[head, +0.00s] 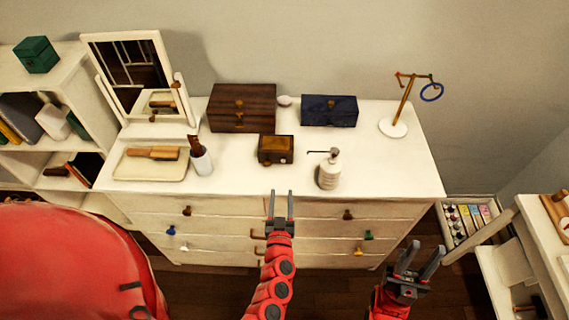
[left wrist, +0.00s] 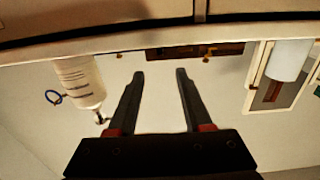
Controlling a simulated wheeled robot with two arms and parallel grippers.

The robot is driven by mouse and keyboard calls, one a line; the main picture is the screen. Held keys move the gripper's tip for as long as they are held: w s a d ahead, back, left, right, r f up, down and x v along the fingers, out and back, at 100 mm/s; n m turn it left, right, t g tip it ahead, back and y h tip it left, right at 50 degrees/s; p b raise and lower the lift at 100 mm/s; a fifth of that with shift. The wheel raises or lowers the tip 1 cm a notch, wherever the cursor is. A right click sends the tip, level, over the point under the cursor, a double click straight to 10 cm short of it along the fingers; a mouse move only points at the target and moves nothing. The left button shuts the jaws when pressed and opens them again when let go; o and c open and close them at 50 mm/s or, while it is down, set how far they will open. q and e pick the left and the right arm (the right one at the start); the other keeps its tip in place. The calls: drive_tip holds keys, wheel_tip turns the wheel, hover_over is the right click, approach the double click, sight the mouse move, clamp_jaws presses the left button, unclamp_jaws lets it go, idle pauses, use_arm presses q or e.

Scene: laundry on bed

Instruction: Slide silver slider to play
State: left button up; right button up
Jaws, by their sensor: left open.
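A small dark brown box (head: 276,149) with a gold-brown top sits near the middle of the white dresser top. A tiny pale spot shows low on its front at the right; I cannot tell whether it is the silver slider. My left gripper (head: 281,193) is open and empty, in front of and below the box, apart from it. Its open fingers also show in the left wrist view (left wrist: 160,74). A brown wooden piece with gold knobs (left wrist: 225,48) lies beyond them there; I cannot tell which box it is. My right gripper (head: 427,244) has its fingers spread and empty, at the lower right.
A white pump bottle (head: 328,172) stands right of the small box, and a white cup (head: 201,161) stands left. Behind are a wooden chest (head: 242,109), a blue box (head: 329,111) and a mirror. A gold ring stand (head: 393,127) is at the right.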

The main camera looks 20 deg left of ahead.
sight(283, 161)
use_arm(q)
drive_tip(key=p+x, duration=0.1)
drive_tip(key=x, duration=1)
drive_tip(key=shift+d, duration=0.1)
drive_tip(key=shift+w, duration=0.4)
